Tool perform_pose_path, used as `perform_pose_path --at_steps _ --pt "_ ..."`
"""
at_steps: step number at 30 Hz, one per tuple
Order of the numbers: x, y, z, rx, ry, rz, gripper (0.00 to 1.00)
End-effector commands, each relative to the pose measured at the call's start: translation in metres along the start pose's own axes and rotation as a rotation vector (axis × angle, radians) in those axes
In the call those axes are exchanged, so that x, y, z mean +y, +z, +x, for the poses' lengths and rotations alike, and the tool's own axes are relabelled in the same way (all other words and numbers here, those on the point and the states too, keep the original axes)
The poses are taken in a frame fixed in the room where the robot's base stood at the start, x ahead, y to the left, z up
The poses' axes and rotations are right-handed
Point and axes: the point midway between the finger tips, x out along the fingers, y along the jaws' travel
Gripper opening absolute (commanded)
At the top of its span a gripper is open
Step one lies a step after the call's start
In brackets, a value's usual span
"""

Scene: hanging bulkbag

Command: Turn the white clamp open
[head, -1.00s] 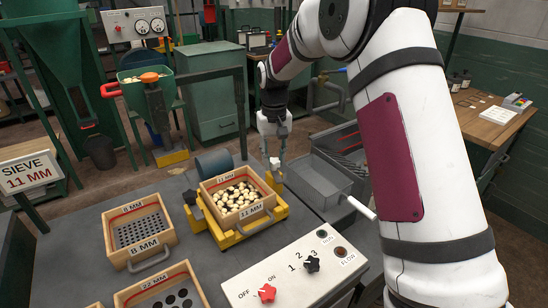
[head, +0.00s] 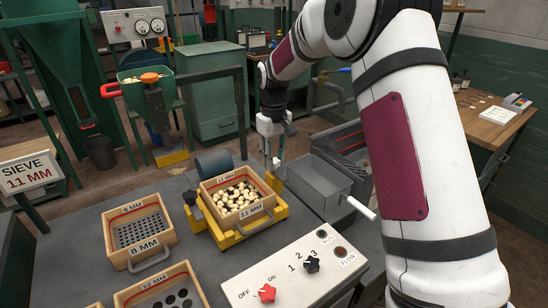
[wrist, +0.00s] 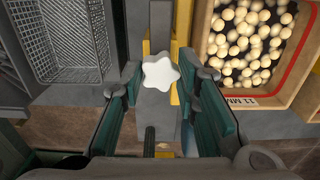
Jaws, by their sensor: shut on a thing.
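The white clamp (wrist: 161,73) is a star-shaped knob on the yellow and grey frame beside the sieve box, seen from above in the wrist view. My gripper (head: 274,160) reaches down at the right side of the box in the head view, its fingers close together. In the wrist view my gripper (wrist: 162,80) has one dark green finger on each side of the knob, and it is shut on it. The exact contact at the fingertips is hard to see. In the head view the fingers mostly hide the knob.
The 11 MM sieve box (head: 240,195), full of pale round pieces, sits in a yellow frame (head: 215,236) close to my gripper. A grey bin (head: 318,187) with a white handle stands to the right. A control panel (head: 298,266) lies in front, an 8 MM sieve (head: 138,234) to the left.

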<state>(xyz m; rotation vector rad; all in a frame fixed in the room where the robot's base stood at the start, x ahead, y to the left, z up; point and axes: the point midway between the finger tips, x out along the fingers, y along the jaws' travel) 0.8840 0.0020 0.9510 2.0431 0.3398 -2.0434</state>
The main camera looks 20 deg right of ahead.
Motion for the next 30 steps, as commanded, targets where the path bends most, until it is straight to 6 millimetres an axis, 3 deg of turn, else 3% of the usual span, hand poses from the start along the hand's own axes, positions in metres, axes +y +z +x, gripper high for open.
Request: perform_pose_path --at_steps 3,4,6,7,19,30 --pt "0.0 0.0 -0.001 0.001 0.001 -0.002 0.01" --pt "0.0 0.0 -0.001 0.001 0.001 -0.002 0.31" --pt "0.0 0.0 -0.001 0.001 0.001 -0.001 0.47" --pt "0.0 0.0 -0.001 0.001 0.001 -0.001 0.49" --pt "0.0 -0.001 -0.007 0.002 0.001 0.0 0.49" --pt "0.0 -0.001 -0.076 0.004 0.002 -0.001 0.49"
